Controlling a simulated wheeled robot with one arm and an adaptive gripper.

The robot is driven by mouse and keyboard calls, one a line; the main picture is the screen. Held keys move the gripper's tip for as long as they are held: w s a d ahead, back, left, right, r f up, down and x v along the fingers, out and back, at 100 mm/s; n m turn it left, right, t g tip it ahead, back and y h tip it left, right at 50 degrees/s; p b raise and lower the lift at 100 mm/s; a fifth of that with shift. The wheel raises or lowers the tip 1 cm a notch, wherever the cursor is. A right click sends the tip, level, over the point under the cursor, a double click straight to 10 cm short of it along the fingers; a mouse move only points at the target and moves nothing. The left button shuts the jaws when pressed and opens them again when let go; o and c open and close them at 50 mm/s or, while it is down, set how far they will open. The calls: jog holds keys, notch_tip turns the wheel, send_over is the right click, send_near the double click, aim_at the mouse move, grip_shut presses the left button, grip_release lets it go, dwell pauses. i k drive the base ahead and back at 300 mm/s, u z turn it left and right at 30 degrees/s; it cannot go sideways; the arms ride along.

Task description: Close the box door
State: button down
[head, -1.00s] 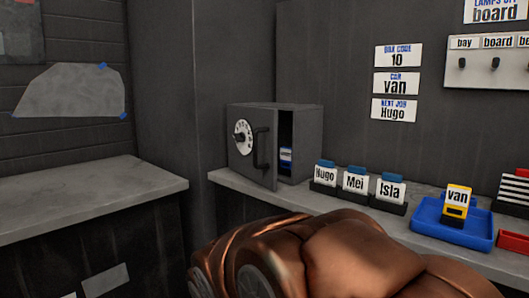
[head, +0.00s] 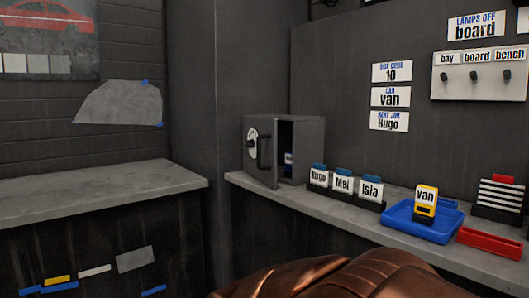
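The box is a small grey safe (head: 309,153) on the back counter, left of the name cards. Its door (head: 258,167) stands ajar, with the free edge swung out toward me and a dark gap on its right. The door carries a white dial (head: 252,136) and a dark handle (head: 264,150). Through the gap a small blue and white item (head: 288,158) shows inside. A copper-coloured part of my arm fills the bottom middle of the view, below and apart from the safe. My gripper's fingers are not in view.
Right of the safe stand name cards (head: 343,185), a blue tray (head: 396,217) with a yellow van tag, a red tray (head: 487,243) and a striped block (head: 497,198). A grey counter (head: 100,195) runs along the left. The counter just before the safe is clear.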

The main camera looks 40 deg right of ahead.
aim_at(252, 149)
jog(key=u, duration=0.5)
jog(key=i, duration=1.1)
jog(key=z, duration=0.5)
